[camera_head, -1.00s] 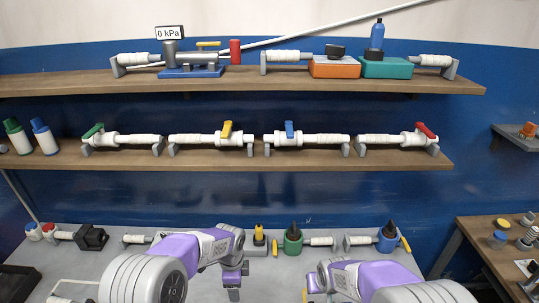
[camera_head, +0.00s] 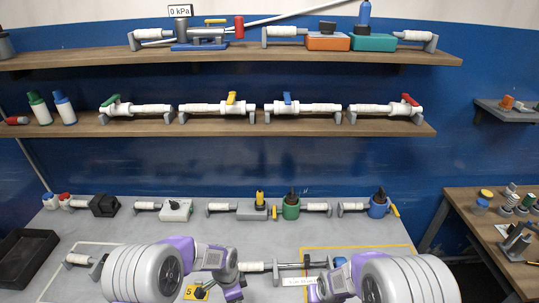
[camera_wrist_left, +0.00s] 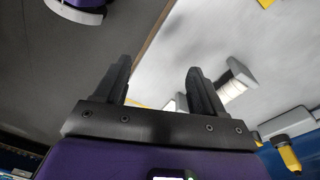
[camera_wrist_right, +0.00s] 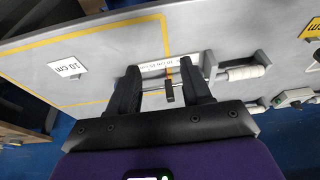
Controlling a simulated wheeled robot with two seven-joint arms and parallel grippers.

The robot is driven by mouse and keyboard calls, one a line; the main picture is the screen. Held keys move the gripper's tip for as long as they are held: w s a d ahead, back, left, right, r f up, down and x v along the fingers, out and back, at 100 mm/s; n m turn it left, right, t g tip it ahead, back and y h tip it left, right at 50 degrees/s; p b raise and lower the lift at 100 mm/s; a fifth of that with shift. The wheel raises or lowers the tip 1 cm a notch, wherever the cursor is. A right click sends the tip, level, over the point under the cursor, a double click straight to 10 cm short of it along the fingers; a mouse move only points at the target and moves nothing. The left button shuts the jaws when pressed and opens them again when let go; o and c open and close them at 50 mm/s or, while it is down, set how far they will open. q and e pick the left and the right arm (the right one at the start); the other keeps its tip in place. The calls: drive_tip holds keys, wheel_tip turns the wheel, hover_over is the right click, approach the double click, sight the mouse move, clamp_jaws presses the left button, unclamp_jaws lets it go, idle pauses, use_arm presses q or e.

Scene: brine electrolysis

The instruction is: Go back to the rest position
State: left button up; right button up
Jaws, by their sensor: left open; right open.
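My left gripper (camera_head: 232,288) is low in the head view, over the front part of the grey bench. In the left wrist view its two dark fingers (camera_wrist_left: 158,68) are apart with nothing between them. My right gripper (camera_head: 318,288) is beside a white label at the bench front. In the right wrist view its fingers (camera_wrist_right: 159,70) are open. A thin rod with an orange band and a dark piece (camera_wrist_right: 169,90) shows between them; I cannot tell how far beyond. Neither gripper holds anything.
The grey bench (camera_head: 215,238) carries a row of fittings, among them a green-based one (camera_head: 291,208) and a blue-based one (camera_head: 378,206). A black tray (camera_head: 26,255) is at left. Two shelves (camera_head: 150,126) hold valves above. A side table (camera_head: 470,215) stands at right.

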use_arm(q)
drive_tip(key=s+f+n+t+h+b, duration=0.1)
drive_tip(key=s+f+n+h+b, duration=0.2)
drive_tip(key=s+f+n+b, duration=0.4)
drive_tip(key=s+d+f+n, duration=0.1)
drive_tip(key=s+f+n, duration=0.8)
drive_tip(key=s+f, duration=0.4)
drive_tip(key=shift+n+b, duration=0.3)
use_arm(e)
drive_tip(key=s+a+f+m+g+y, duration=0.1)
drive_tip(key=s+a+f+y, duration=0.1)
drive_tip(key=s+f, duration=0.7)
drive_tip(key=s+a+f+m+g+y, duration=0.1)
drive_tip(key=s+a+f+m, duration=0.1)
drive_tip(key=s+f, duration=0.7)
wheel_tip(320, 180, down, 5)
drive_tip(key=shift+a+f+g+y, duration=0.2)
drive_tip(key=shift+a+g+y, duration=0.2)
drive_tip(key=shift+a, duration=0.3)
use_arm(q)
drive_tip(key=shift+a+f, duration=0.1)
